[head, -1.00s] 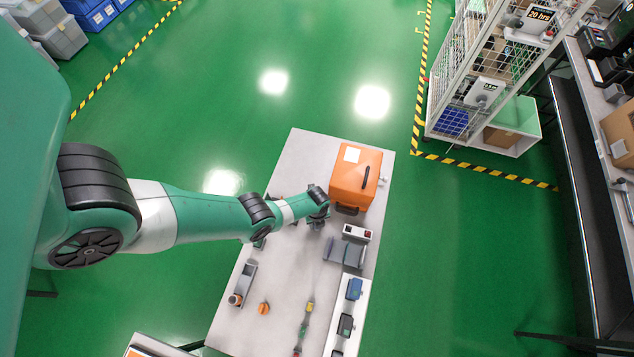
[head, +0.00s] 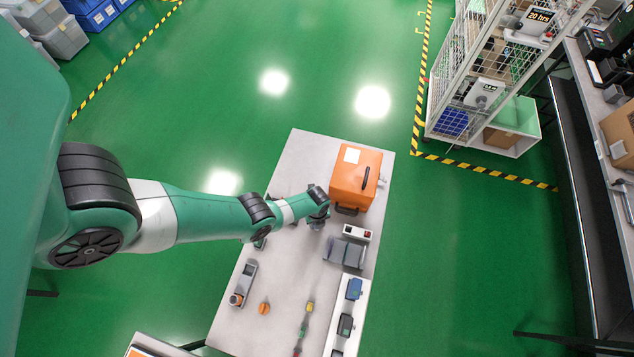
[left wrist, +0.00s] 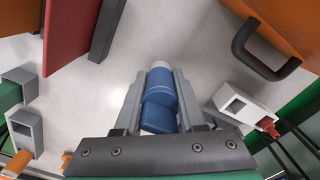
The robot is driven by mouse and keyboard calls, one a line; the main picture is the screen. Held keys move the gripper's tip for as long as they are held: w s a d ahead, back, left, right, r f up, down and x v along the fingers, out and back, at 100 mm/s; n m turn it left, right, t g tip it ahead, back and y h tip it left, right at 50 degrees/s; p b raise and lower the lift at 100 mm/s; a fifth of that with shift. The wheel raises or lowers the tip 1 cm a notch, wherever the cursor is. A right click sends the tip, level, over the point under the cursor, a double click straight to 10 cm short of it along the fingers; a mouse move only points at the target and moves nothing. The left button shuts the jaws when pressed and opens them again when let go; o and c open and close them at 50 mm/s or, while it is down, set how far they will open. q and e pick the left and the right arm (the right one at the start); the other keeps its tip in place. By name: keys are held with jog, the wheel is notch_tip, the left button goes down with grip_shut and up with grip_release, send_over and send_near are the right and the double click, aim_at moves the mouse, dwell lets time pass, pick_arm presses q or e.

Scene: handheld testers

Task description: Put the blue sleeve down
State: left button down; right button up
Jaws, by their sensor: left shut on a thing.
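The blue sleeve (left wrist: 160,98), a blue cylinder with a pale end, shows in the left wrist view between the two grey fingers of my left gripper (left wrist: 158,100). The gripper is shut on it. The pale tabletop shows beyond the sleeve; I cannot tell whether the sleeve touches it. In the head view my left gripper (head: 317,224) is over the table (head: 285,265), just left of the orange box's lower end, and the sleeve is not discernible there. My right gripper is in neither view.
The orange box (head: 354,180) with a dark handle stands close by. A small white box (head: 357,232) with a red button and grey blocks (head: 344,252) stand to the right. A white strip (head: 343,342) carries several devices. An orange knob (head: 264,308) lies towards the picture's bottom.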

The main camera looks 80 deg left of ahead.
pick_arm(q)
notch_tip(320, 180, up, 4)
jog(key=p, duration=0.3)
jog(key=shift+s+d+f, duration=0.1)
jog(key=shift+s+d, duration=0.05)
jog(key=s+d+r+p, duration=0.8)
jog(key=s+d+p, duration=0.1)
jog(key=s+p, duration=0.1)
jog(key=shift+d+r+p, duration=0.15)
jog(key=shift+r+p, duration=0.15)
jog(key=shift+p, duration=0.6)
